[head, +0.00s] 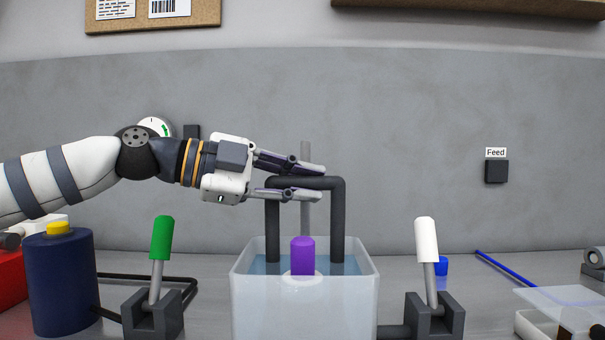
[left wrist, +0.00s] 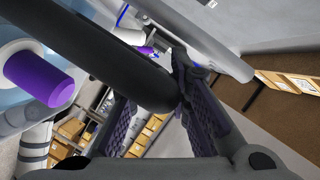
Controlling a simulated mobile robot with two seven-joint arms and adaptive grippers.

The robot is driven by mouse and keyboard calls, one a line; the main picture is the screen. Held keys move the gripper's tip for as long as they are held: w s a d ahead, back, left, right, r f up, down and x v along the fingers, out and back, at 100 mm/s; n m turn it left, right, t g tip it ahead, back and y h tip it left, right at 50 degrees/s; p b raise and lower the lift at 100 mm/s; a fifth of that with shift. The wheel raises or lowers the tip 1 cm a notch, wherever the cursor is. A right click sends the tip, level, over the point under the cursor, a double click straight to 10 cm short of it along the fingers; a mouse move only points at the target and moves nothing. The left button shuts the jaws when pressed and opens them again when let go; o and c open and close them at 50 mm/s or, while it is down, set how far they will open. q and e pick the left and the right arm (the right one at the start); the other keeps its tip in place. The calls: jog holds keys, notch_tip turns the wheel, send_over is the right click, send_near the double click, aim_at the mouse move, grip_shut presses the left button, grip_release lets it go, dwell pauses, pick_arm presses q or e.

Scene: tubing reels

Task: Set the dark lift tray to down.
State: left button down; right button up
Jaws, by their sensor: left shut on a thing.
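The dark lift tray shows as a dark inverted-U handle (head: 338,225) whose two legs go down into a translucent tank (head: 304,312) of bluish liquid. Whatever is at the bottom of its legs is hidden by the tank's front wall. My left gripper (head: 314,183) reaches in from the left and is shut on the handle's top bar, well above the tank rim. In the left wrist view the dark bar (left wrist: 95,50) runs between the fingers (left wrist: 160,112). My right gripper is not in view.
A purple cylinder (head: 303,256) stands in a white ring at the tank. A green-handled lever (head: 161,238) is left of the tank and a white-handled lever (head: 427,240) right. A grey post (head: 306,151) rises behind the handle. A navy canister (head: 62,285) is far left.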

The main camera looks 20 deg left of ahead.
pick_arm(q)
jog(key=shift+f, duration=0.35)
jog(key=c, duration=1.5)
grip_release()
jog(key=shift+r, duration=0.15)
